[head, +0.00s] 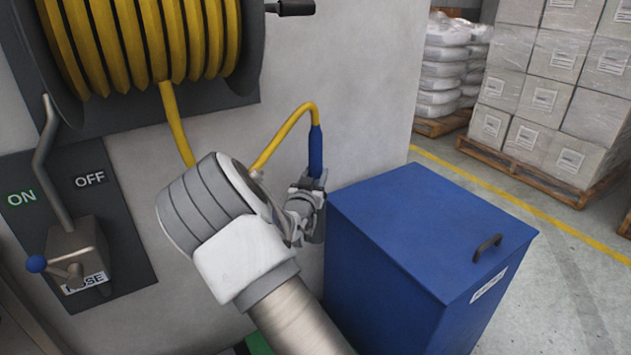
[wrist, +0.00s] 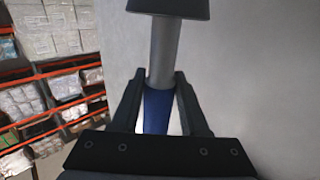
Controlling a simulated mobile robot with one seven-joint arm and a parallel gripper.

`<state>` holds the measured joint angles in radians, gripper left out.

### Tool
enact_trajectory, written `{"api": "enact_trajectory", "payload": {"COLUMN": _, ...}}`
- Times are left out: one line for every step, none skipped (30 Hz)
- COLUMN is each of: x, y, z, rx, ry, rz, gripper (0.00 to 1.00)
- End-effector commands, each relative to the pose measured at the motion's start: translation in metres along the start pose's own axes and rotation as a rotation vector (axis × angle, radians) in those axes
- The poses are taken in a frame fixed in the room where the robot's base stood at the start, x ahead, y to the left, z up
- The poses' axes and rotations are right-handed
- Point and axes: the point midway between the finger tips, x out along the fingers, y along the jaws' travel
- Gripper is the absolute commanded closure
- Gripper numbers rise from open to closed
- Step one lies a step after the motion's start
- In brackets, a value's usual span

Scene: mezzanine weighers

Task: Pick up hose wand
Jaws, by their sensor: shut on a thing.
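The hose wand (head: 316,150) has a blue handle with the yellow hose (head: 290,128) joining its top end. It stands roughly upright close to the grey wall, left of the blue bin. My gripper (head: 308,190) is shut on the wand, below the hose end. In the wrist view the wand (wrist: 162,55) shows a grey tube with a dark wider end at the top of the picture. Its blue part lies between the two fingers of my gripper (wrist: 160,100). My arm hides part of the hose in the head view.
A yellow hose reel (head: 140,40) hangs on the wall at upper left, above a lever panel marked ON and OFF (head: 75,215). A blue lidded bin (head: 430,225) stands close right of my gripper. Pallets of wrapped boxes (head: 545,90) stand farther back beyond open floor.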

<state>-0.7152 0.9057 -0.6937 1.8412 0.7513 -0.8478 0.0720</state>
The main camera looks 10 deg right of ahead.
Motion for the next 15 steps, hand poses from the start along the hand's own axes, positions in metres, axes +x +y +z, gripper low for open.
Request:
{"api": "enact_trajectory", "payload": {"x": -0.0001, "y": -0.0001, "z": 0.0, "rx": 0.0, "ry": 0.0, "rz": 0.0, "gripper": 1.0}}
{"api": "enact_trajectory", "payload": {"x": -0.0001, "y": -0.0001, "z": 0.0, "rx": 0.0, "ry": 0.0, "rz": 0.0, "gripper": 1.0}}
{"api": "enact_trajectory", "payload": {"x": -0.0001, "y": -0.0001, "z": 0.0, "rx": 0.0, "ry": 0.0, "rz": 0.0, "gripper": 1.0}}
{"api": "enact_trajectory", "payload": {"x": -0.0001, "y": -0.0001, "z": 0.0, "rx": 0.0, "ry": 0.0, "rz": 0.0, "gripper": 1.0}}
{"api": "enact_trajectory", "payload": {"x": 0.0001, "y": -0.0001, "z": -0.0009, "rx": 0.001, "ry": 0.002, "rz": 0.0, "gripper": 1.0}}
{"api": "enact_trajectory", "payload": {"x": 0.0001, "y": -0.0001, "z": -0.0009, "rx": 0.001, "ry": 0.002, "rz": 0.0, "gripper": 1.0}}
{"api": "enact_trajectory", "payload": {"x": 0.0001, "y": -0.0001, "z": -0.0009, "rx": 0.001, "ry": 0.002, "rz": 0.0, "gripper": 1.0}}
{"api": "enact_trajectory", "payload": {"x": 0.0001, "y": -0.0001, "z": -0.0009, "rx": 0.001, "ry": 0.002, "rz": 0.0, "gripper": 1.0}}
{"api": "enact_trajectory", "payload": {"x": 0.0001, "y": -0.0001, "z": -0.0009, "rx": 0.001, "ry": 0.002, "rz": 0.0, "gripper": 1.0}}
{"api": "enact_trajectory", "payload": {"x": 0.0001, "y": -0.0001, "z": -0.0011, "rx": 0.001, "ry": 0.002, "rz": 0.0, "gripper": 1.0}}
{"api": "enact_trajectory", "payload": {"x": 0.0001, "y": -0.0001, "z": -0.0014, "rx": 0.001, "ry": 0.002, "rz": 0.0, "gripper": 1.0}}
{"api": "enact_trajectory", "payload": {"x": 0.0001, "y": -0.0001, "z": -0.0025, "rx": 0.001, "ry": 0.002, "rz": 0.0, "gripper": 1.0}}
{"api": "enact_trajectory", "payload": {"x": 0.0001, "y": -0.0002, "z": -0.0036, "rx": 0.002, "ry": 0.002, "rz": 0.0, "gripper": 1.0}}
{"api": "enact_trajectory", "payload": {"x": 0.0001, "y": -0.0002, "z": -0.0052, "rx": 0.002, "ry": 0.002, "rz": 0.0, "gripper": 1.0}}
{"api": "enact_trajectory", "payload": {"x": 0.0001, "y": -0.0002, "z": -0.008, "rx": 0.002, "ry": 0.002, "rz": 0.0, "gripper": 1.0}}
